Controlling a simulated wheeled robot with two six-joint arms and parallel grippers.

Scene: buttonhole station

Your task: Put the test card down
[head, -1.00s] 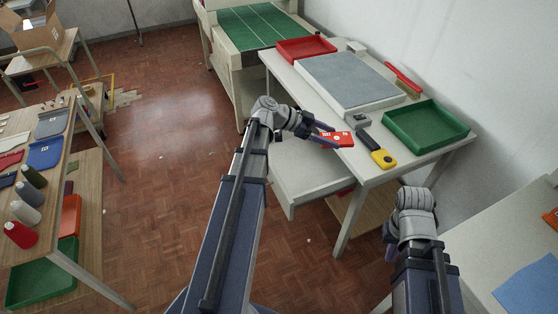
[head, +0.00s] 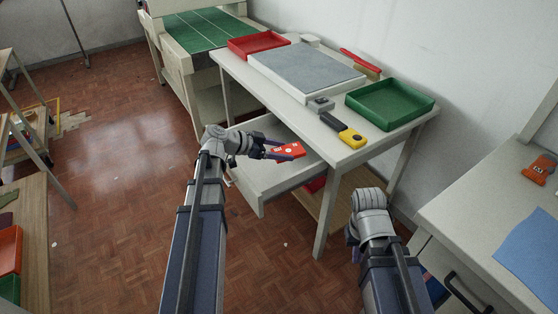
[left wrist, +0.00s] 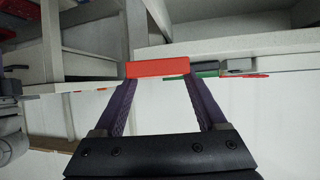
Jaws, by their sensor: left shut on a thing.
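The test card (head: 291,150) is a small flat red piece with white marks. My left gripper (head: 277,150) is shut on it and holds it out in front of the white table's near edge, above an open drawer (head: 262,180). In the left wrist view the card (left wrist: 158,68) shows as a red bar across the tips of both purple fingers (left wrist: 158,82). My right gripper (head: 353,240) is low at the right, mostly hidden behind its own wrist, and I cannot see its fingertips clearly.
On the white table (head: 385,138) are a grey pad (head: 305,70), a red tray (head: 258,46), a green tray (head: 390,105), a yellow-and-black tool (head: 345,131) and a small grey block (head: 320,104). A counter at right carries a blue cloth (head: 530,258) and an orange item (head: 539,168).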

